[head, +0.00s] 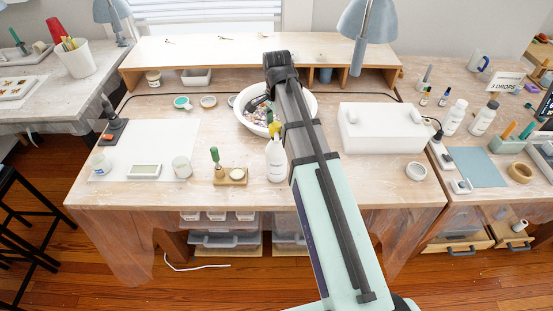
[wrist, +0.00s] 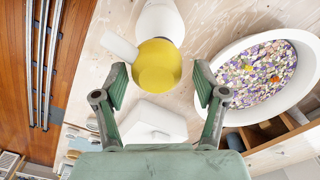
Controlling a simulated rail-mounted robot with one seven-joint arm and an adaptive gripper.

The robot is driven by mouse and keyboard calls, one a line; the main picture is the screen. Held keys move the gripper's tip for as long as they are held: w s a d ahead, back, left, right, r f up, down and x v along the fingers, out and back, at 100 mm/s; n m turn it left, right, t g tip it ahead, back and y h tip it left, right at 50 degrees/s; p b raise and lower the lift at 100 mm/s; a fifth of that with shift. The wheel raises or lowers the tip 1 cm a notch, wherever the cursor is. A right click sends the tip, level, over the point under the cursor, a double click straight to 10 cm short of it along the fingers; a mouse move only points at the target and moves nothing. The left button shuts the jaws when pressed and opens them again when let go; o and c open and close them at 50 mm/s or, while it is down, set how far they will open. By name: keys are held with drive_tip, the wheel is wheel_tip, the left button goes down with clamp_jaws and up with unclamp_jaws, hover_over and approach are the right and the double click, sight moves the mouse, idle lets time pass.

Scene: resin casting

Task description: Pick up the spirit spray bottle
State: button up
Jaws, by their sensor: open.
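The spirit spray bottle (head: 276,162) is white with a yellow spray head and stands upright near the front middle of the bench, just left of my arm in the head view. In the wrist view its yellow top (wrist: 158,66) lies just beyond and between my fingertips, with the white body (wrist: 161,20) behind it. My gripper (wrist: 160,80) is open and empty, one finger to each side of the yellow top. No contact shows. In the head view my arm hides most of the gripper.
A white bowl of coloured pieces (head: 258,122) stands close behind the bottle; it is also at right in the wrist view (wrist: 228,117). A wooden holder (head: 231,177) with a green-handled tool is left of the bottle. A white box (head: 382,128) is to the right.

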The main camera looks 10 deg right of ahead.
sight(276, 156)
drive_tip(key=shift+s+a+f+p, duration=0.1)
drive_tip(key=shift+f+p, duration=0.35)
drive_tip(key=shift+f, duration=0.75)
drive_tip(key=shift+a+f+p, duration=0.1)
drive_tip(key=shift+f+p, duration=0.3)
drive_tip(key=shift+f, duration=0.75)
